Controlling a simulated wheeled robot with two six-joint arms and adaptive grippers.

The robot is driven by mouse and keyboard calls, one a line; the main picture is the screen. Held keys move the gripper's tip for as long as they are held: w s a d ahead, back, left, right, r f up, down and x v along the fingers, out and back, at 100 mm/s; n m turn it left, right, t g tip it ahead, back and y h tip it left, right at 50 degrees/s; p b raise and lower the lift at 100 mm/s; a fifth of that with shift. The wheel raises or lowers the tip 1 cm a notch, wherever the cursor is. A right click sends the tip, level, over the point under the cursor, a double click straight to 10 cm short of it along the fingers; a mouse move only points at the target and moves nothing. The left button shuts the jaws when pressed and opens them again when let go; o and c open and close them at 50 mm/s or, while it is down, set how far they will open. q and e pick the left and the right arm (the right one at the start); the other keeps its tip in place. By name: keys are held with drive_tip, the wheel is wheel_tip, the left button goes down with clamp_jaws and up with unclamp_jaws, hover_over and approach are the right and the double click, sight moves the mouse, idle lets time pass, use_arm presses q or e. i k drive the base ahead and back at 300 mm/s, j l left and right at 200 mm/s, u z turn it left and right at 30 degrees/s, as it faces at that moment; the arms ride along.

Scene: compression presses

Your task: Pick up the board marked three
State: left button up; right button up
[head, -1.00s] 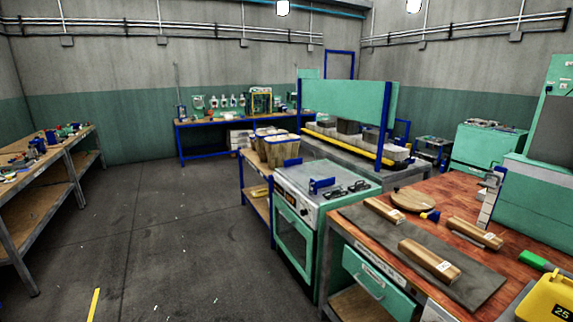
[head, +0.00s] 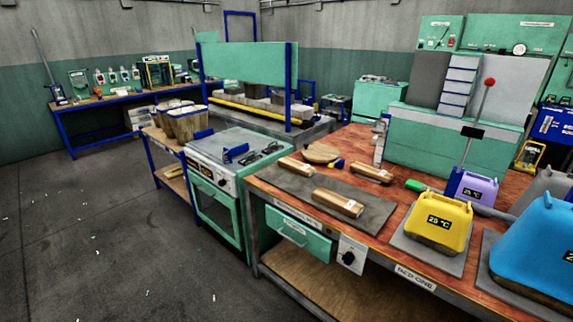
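Several wooden boards lie on the wooden workbench. The front board (head: 338,203) lies on the dark grey mat (head: 375,220), with a small white label at its right end. A second board (head: 296,166) lies behind it at the mat's back left. A third board (head: 371,173) lies to the right, behind the front board. The marks on their labels are too small to read, so I cannot tell which is marked three. Neither of my grippers is in view.
A round wooden disc (head: 320,152) lies behind the boards. Yellow (head: 440,222), purple (head: 474,188) and blue (head: 532,255) containers stand on the bench's right. A green oven (head: 222,200) stands left of the bench.

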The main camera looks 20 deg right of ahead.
sight(303, 170)
drive_tip(key=z, duration=1.5)
drive_tip(key=i+j+z, duration=0.1)
drive_tip(key=j+z, duration=0.15)
drive_tip(key=z, duration=0.2)
drive_tip(key=j+z, duration=0.2)
drive_tip(key=z, duration=0.25)
drive_tip(key=j+z, duration=0.3)
drive_tip(key=z, duration=0.2)
